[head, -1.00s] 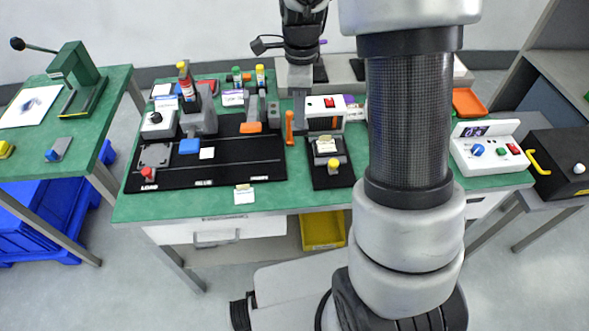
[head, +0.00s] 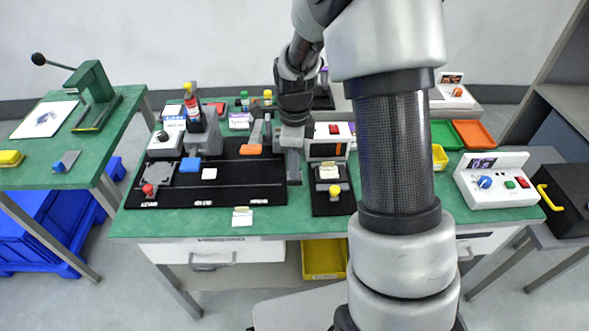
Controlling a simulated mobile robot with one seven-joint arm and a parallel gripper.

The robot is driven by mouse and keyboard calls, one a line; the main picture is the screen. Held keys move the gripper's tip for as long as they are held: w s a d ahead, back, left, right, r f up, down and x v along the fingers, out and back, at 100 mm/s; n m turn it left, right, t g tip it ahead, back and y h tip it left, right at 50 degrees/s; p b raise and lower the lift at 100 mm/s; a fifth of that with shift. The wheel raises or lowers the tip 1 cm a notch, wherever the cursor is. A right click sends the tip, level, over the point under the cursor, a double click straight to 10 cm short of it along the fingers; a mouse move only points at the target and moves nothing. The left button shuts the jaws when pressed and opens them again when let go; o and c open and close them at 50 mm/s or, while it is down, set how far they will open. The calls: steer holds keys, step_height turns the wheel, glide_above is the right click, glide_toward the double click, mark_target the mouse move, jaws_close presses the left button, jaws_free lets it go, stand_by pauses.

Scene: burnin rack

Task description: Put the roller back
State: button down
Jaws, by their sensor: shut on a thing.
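My gripper (head: 293,172) points down over the middle of the green workbench, at the right edge of the large black mat and just left of the white box with a red switch. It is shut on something. The hold itself is mostly hidden by the fingers and wrist. The roller cannot be made out clearly; I take it to be what is in the jaws. I cannot tell whether it touches the bench.
A white control box (head: 497,183) is farther right. The bench's front strip is mostly clear.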

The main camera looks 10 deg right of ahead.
steer(key=shift+f, duration=0.8)
steer(key=shift+f+b, duration=0.4)
steer(key=shift+f, duration=0.15)
steer(key=shift+f, duration=0.1)
steer(key=c, duration=1.7)
jaws_free()
